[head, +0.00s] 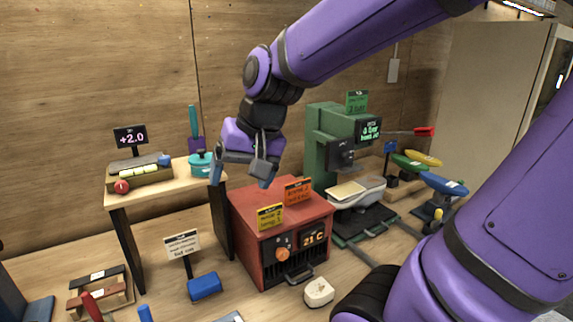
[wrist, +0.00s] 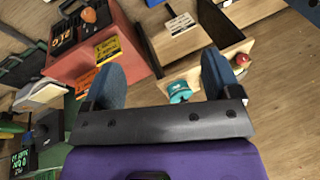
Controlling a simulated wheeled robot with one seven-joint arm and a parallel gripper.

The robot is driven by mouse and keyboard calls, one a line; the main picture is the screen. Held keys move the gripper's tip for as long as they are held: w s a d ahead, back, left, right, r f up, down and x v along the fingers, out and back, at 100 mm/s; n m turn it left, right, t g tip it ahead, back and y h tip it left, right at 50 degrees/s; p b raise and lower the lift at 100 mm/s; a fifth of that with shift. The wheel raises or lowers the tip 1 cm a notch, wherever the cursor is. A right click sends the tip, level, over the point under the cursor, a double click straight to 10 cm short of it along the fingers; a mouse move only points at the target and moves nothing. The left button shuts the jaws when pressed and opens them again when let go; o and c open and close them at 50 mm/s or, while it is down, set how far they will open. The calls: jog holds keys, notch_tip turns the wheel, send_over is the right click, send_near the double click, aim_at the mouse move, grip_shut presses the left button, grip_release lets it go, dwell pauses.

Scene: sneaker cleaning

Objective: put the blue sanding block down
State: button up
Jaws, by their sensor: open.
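A blue block (head: 204,286), which looks like the sanding block, sits on the wooden bench in front of a small white sign, left of the red oven. My gripper (head: 242,178) is open and empty, raised above and behind the red oven, well apart from the blue block. In the wrist view, its two blue fingertips (wrist: 160,78) are spread wide with nothing held between them. I cannot make out the blue block in the wrist view.
The red oven (head: 272,243) carries two tags. A small raised table (head: 128,191) at left holds a teal pot (head: 200,165) and a scale. A green press (head: 328,140) stands at right. A white block (head: 318,291) lies before the oven.

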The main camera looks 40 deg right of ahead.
jog(key=s+d+r+n+t+h, duration=0.1)
jog(key=s+r+n, duration=0.3)
jog(key=s, duration=0.5)
jog(key=shift+d+t+h, duration=0.3)
jog(key=shift+d+h, duration=0.3)
jog(key=shift+d, duration=0.2)
jog(key=shift+o, duration=0.3)
jog(key=shift+w, duration=0.1)
